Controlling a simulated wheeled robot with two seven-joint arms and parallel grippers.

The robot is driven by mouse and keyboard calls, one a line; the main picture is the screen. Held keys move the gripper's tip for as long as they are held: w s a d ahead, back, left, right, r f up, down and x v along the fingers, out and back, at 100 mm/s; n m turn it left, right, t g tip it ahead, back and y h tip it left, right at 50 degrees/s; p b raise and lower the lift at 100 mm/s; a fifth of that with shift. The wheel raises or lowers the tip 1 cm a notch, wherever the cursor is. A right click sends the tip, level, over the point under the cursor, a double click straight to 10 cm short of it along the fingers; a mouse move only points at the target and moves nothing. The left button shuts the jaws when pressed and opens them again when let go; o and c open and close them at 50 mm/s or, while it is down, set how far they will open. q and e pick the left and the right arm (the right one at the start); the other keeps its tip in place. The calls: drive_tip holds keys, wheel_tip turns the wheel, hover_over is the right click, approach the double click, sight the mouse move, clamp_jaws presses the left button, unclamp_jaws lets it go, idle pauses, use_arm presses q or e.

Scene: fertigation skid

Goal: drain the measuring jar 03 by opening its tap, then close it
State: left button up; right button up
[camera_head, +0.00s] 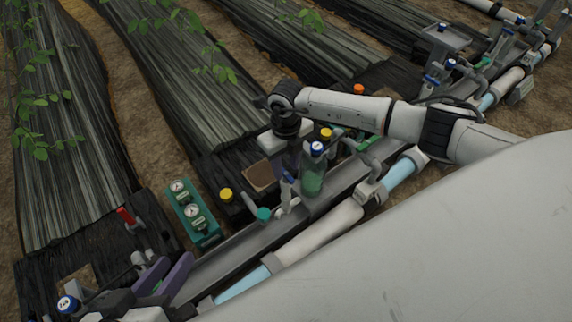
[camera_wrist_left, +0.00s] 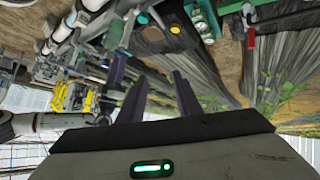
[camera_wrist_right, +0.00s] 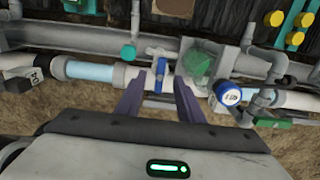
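In the right wrist view the jar (camera_wrist_right: 200,66) is just right of a blue tap handle (camera_wrist_right: 160,70). I cannot surely read its number. My right gripper (camera_head: 290,162) is beside the jar, partly hidden by its own wrist. In the right wrist view its purple fingers (camera_wrist_right: 159,98) are apart, with the blue handle beyond and between them; contact cannot be told. My left gripper (camera_head: 164,278) is open and empty at the lower left.
Yellow caps (camera_head: 226,195) and a teal cap (camera_head: 264,214) are nearby. White and blue pipe (camera_head: 320,233) runs in front. Plant beds lie behind.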

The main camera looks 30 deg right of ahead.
sight(286, 173)
use_arm(q)
drive_tip(key=shift+f, duration=0.1)
use_arm(e)
drive_tip(key=shift+f, duration=0.15)
drive_tip(key=shift+f+b, duration=1.05)
drive_tip(key=shift+f, duration=1.1)
use_arm(q)
drive_tip(key=shift+d, duration=0.1)
use_arm(e)
drive_tip(key=c, duration=0.7)
drive_tip(key=o, duration=0.7)
drive_tip(key=shift+f, duration=0.25)
